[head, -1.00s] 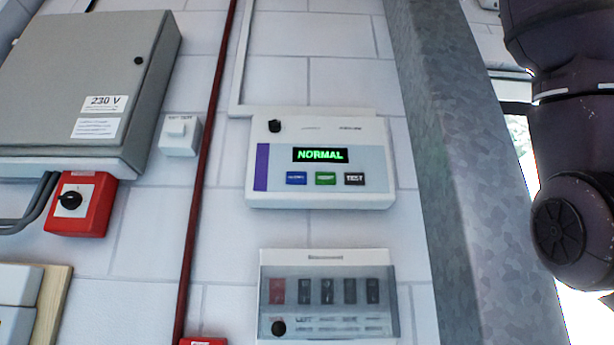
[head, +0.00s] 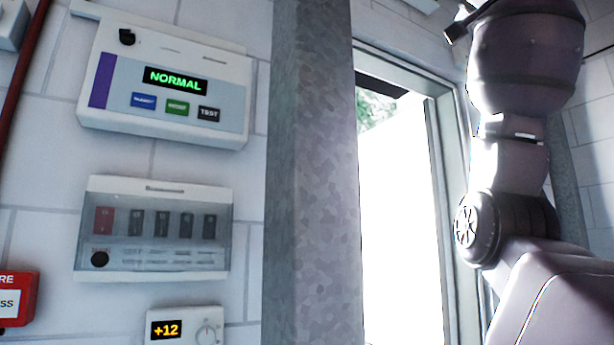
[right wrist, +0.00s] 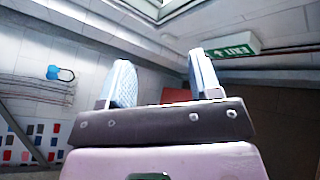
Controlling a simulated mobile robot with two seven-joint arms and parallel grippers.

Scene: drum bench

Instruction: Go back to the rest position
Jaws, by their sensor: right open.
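My right gripper (right wrist: 160,80) shows in the right wrist view. Its two pale blue fingers stand apart, with nothing between them, so it is open and empty. Its fingers point up toward the upper wall and ceiling. In the head view my right arm (head: 505,160) stands raised at the right, in front of the bright doorway; I cannot make out its fingers there. My left gripper is in neither view.
A grey metal column (head: 315,180) stands left of the bright doorway (head: 405,210). On the wall are a panel reading NORMAL (head: 220,125), a clear-covered breaker box (head: 160,260) and a +12 thermostat (head: 185,325). The wrist view shows a green exit sign (right wrist: 232,46) and a blue padlock-like item (right wrist: 60,73).

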